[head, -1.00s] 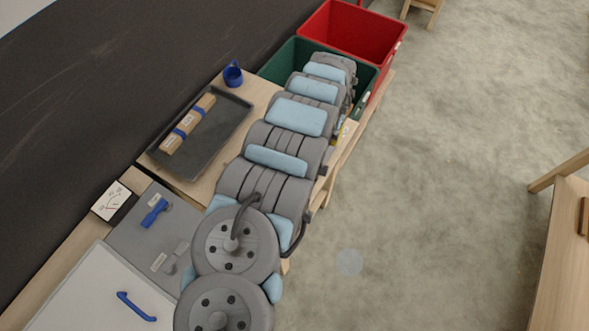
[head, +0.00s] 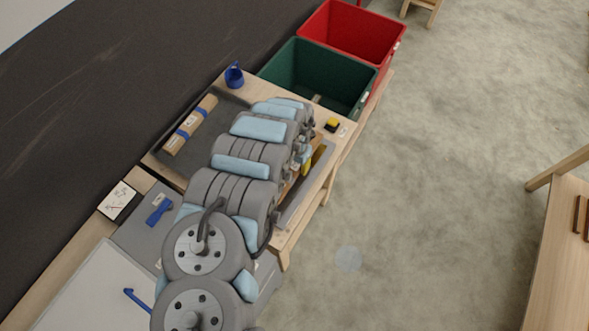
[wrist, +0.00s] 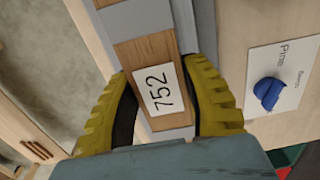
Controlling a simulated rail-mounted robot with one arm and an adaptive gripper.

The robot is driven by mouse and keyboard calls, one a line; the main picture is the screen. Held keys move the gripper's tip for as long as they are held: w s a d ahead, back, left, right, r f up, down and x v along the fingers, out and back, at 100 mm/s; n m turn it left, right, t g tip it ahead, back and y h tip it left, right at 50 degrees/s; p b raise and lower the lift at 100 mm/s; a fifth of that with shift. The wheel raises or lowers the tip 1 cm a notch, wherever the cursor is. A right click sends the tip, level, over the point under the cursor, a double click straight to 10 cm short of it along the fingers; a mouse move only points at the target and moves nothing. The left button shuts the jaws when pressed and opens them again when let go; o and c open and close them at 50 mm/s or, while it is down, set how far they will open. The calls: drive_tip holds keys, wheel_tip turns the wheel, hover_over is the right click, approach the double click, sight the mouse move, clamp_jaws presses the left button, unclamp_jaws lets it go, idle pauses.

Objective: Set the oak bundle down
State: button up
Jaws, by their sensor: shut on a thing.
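My gripper (wrist: 166,105) has yellow ribbed fingers and is shut on the oak bundle (wrist: 148,51), a wood-coloured bundle with grey bands and a white label reading 752. In the head view a yellow finger shows at my gripper (head: 307,160), low over the right side of the bench. A brown part of the held bundle (head: 291,184) shows there; my arm hides most of it. A grey tray or recess (head: 319,163) lies beside and under it. I cannot tell whether the bundle touches it.
A dark tray (head: 178,172) on the left holds another brown bundle (head: 190,124) with blue bands. A green bin (head: 310,80) and a red bin (head: 352,35) stand beyond. A yellow-and-black item (head: 332,125) and a blue cup (head: 234,74) sit on the bench.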

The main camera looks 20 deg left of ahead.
sight(294, 171)
drive_tip(key=shift+s+a+f, duration=0.2)
drive_tip(key=shift+f, duration=0.15)
drive_tip(key=shift+w+d+f, duration=0.1)
drive_tip(key=shift+f, duration=1.4)
drive_tip(key=o, duration=1.2)
drive_tip(key=shift+f, duration=0.1)
drive_tip(key=shift+r, duration=6.1)
